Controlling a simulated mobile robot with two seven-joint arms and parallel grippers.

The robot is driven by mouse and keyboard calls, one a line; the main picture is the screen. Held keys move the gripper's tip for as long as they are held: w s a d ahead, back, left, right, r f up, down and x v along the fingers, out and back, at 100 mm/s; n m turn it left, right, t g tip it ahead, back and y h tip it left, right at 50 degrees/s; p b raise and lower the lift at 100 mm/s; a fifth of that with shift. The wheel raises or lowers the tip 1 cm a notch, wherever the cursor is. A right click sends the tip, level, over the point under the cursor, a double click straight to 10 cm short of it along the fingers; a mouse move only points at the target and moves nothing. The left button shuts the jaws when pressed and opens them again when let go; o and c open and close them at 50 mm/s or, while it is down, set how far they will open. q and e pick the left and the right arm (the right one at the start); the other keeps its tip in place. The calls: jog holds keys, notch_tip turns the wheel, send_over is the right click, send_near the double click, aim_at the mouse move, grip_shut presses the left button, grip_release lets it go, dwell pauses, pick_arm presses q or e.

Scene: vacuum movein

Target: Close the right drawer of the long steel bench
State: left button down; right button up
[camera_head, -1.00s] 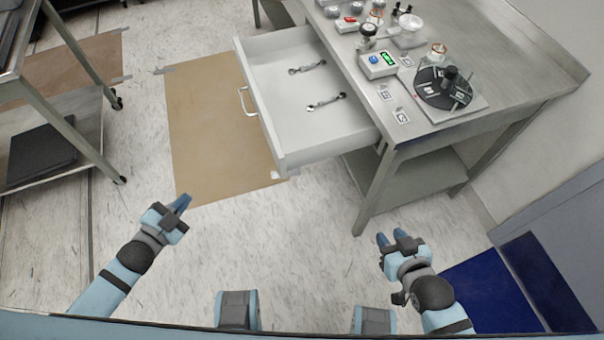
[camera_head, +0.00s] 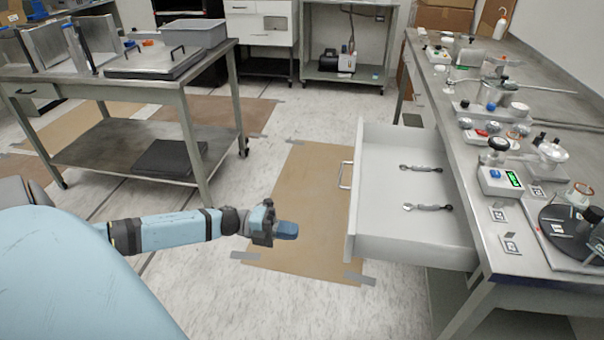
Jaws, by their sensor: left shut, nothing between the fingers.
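The long steel bench (camera_head: 475,215) runs along the right side of the view. Its white right drawer (camera_head: 395,235) is pulled out to the left, with two wrenches (camera_head: 425,207) lying inside. The drawer's handle (camera_head: 345,175) is on its left-facing front. My left gripper (camera_head: 288,230) is shut and empty, left of the drawer front and apart from it, above the brown floor sheet. My right gripper is not in view.
A wheeled steel cart (camera_head: 180,90) with a lower shelf stands at the left. A brown sheet (camera_head: 300,200) is taped to the floor between cart and drawer. Instruments, including a box with a green display (camera_head: 500,181), stand on the bench top. Floor around the gripper is clear.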

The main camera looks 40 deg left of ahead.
pick_arm(q)
jog(key=x, duration=1.1)
jog(key=shift+w+d+b, duration=0.2)
jog(key=shift+b, duration=0.25)
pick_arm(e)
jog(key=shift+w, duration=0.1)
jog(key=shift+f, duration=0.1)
pick_arm(q)
jog(key=shift+d+r, duration=0.1)
send_near(458, 253)
jog(key=x, duration=0.3)
jog(key=f+x, duration=0.1)
jog(key=x, duration=0.2)
jog(key=w+f+x, duration=0.1)
jog(key=x, duration=0.3)
jog(key=shift+a+p, duration=0.3)
jog(key=shift+a, duration=0.05)
jog(key=shift+w+d, duration=0.2)
jog(key=shift+d, duration=0.05)
jog(key=shift+d+r, duration=0.1)
jog(key=shift+r, duration=0.15)
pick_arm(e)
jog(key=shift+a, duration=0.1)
